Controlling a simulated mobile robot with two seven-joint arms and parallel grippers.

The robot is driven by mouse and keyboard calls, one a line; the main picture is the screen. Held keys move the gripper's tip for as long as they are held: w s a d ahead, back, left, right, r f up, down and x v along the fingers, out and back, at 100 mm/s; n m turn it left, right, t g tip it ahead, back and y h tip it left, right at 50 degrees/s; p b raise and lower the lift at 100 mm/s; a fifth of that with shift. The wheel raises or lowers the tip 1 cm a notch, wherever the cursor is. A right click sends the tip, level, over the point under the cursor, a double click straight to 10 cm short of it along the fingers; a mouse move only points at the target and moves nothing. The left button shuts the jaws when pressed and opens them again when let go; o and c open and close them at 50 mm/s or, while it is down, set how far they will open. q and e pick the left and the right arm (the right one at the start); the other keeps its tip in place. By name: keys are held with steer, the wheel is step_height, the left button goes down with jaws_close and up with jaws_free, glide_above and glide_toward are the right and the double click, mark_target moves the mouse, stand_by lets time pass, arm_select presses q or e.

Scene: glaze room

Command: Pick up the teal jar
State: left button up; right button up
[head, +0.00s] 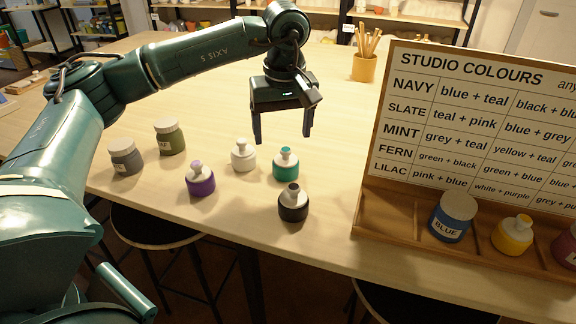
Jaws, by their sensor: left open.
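The teal jar (286,168) stands upright on the wooden table, with a pale shoulder and a teal top. My left gripper (282,138) is open and empty, fingers pointing down. In the picture its fingertips are a little above the teal jar; the gap between them is hard to judge from this view. A white jar (243,157) stands just left of the teal jar, and a black jar (293,205) stands just in front of it. My right gripper is not in view.
A purple jar (200,181), a grey jar (125,158) and a green jar (169,138) stand further left. At right, a wooden rack holds a blue jar (453,218) and a yellow jar (512,235) below a colour chart (480,130). A brush pot (364,68) stands behind.

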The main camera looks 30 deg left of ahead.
mark_target(286, 150)
arm_select(q)
steer(key=f, duration=0.5)
steer(key=w+f, duration=0.1)
steer(key=f, duration=0.2)
steer(key=shift+w+a+f+p, duration=0.1)
steer(key=shift+f+p, duration=0.2)
steer(key=shift+p, duration=0.1)
steer(key=shift+c, duration=0.4)
steer(key=c, duration=1.2)
